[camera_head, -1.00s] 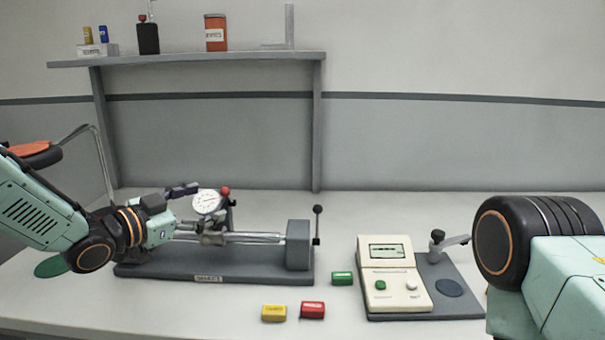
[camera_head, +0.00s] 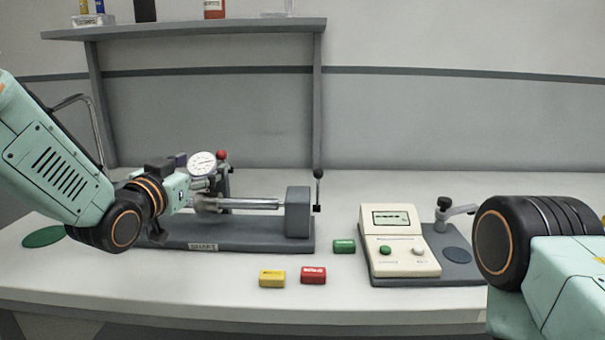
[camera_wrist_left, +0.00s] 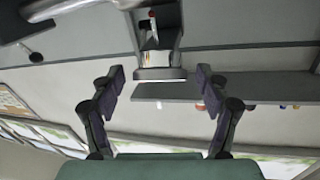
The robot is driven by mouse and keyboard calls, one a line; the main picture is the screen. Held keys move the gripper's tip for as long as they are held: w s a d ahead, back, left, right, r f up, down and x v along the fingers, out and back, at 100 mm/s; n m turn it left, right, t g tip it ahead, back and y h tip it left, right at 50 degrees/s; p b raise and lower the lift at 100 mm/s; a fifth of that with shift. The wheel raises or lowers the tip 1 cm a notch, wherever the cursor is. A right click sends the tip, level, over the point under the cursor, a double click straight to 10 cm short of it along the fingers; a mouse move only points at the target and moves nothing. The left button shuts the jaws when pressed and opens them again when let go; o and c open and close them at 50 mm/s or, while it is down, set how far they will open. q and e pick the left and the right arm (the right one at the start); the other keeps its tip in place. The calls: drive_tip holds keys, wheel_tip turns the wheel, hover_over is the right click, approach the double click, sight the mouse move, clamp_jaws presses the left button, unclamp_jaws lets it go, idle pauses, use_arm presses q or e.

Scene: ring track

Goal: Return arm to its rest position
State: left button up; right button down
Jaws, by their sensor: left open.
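My left arm comes in from the left, its forearm sloping down to a black wrist joint. My left gripper (camera_head: 188,182) is at the left part of a dark bench fixture (camera_head: 255,240), close to a white dial gauge (camera_head: 202,164) and a metal shaft (camera_head: 250,203). The wrist partly hides the gripper and the fixture's left end. In the left wrist view the gripper (camera_wrist_left: 160,78) has its two dark fingers apart, with nothing held between them. My right arm (camera_head: 560,270) shows at the right edge; its gripper is outside the picture.
Green (camera_head: 344,246), yellow (camera_head: 272,278) and red (camera_head: 313,275) blocks lie in front of the fixture. A cream meter box (camera_head: 399,240) on a dark base stands right of them. A grey shelf (camera_head: 190,31) is above. A green disc (camera_head: 44,236) lies at the left.

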use_arm(q)
drive_tip(key=shift+p+v, duration=0.35)
drive_tip(key=shift+v, duration=0.5)
drive_tip(key=shift+w, duration=0.1)
